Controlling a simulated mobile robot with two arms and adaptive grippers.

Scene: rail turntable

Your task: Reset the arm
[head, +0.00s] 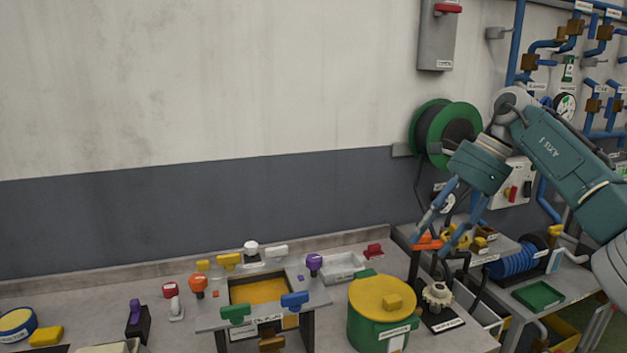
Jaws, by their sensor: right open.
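My right arm comes in from the right in the head view, and its teal gripper (432,226) points down and to the left. Its two long fingers are spread apart with nothing between them. The fingertips are above or in front of the bench, near an orange part (428,242) and a gear on a black stand (437,295). I cannot tell whether a finger touches the orange part. My left gripper is not in view.
A green drum with a yellow lid (383,302) stands left of the gear. A framed fixture with coloured clamps (262,291) is further left. A hose reel (445,133), grey box (437,35) and blue pipes (515,42) are on the wall. The upper left is clear.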

